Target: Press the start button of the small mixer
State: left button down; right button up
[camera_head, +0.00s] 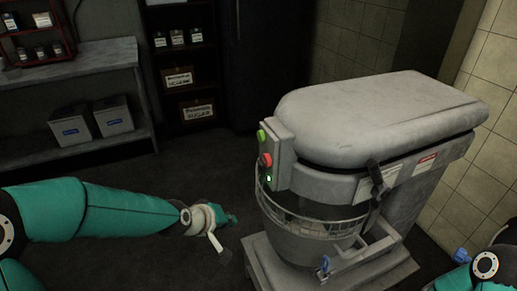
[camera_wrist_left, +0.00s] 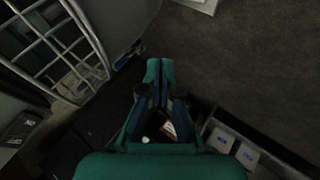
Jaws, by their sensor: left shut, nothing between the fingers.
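The grey mixer (camera_head: 380,115) stands right of centre in the head view. On the control box (camera_head: 283,152) at its front left are a green button (camera_head: 261,137), a red button (camera_head: 266,160) below it and a small lit green spot (camera_head: 268,178). My left gripper (camera_head: 232,219) is left of the mixer and lower than the buttons, apart from them. In the left wrist view the gripper (camera_wrist_left: 160,68) is shut and empty, with the mixer's wire guard (camera_wrist_left: 62,52) to its left. The buttons cannot be made out there.
A metal shelf (camera_head: 75,58) with white bins (camera_head: 70,127) stands at the left, and a dark rack (camera_head: 183,65) with labelled boxes at the back. A tiled wall (camera_head: 490,130) is close on the mixer's right. Dark floor (camera_head: 180,160) lies open left of the mixer.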

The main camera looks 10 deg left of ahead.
aim_at(260, 136)
pick_arm(q)
jog(key=a+r+n+t+b, duration=0.1)
jog(key=a+r+n+t, duration=0.1)
jog(key=r, duration=0.9)
jog(key=a+r+n+t+b, duration=0.2)
jog(key=r, duration=0.9)
jog(key=shift+w+r+t, duration=0.2)
jog(key=shift+r+t, duration=0.05)
jog(key=shift+t, duration=0.15)
pick_arm(e)
notch_tip(260, 136, down, 4)
jog(key=shift+f, duration=0.1)
pick_arm(q)
jog(key=w+d+p, duration=0.5)
jog(key=d+p, duration=0.2)
jog(key=p, duration=0.6)
jog(key=shift+d+p, duration=0.25)
jog(key=shift+p, duration=0.15)
pick_arm(e)
notch_tip(260, 136, up, 14)
pick_arm(q)
jog(key=shift+w+d, duration=0.2)
jog(key=shift+d, duration=0.15)
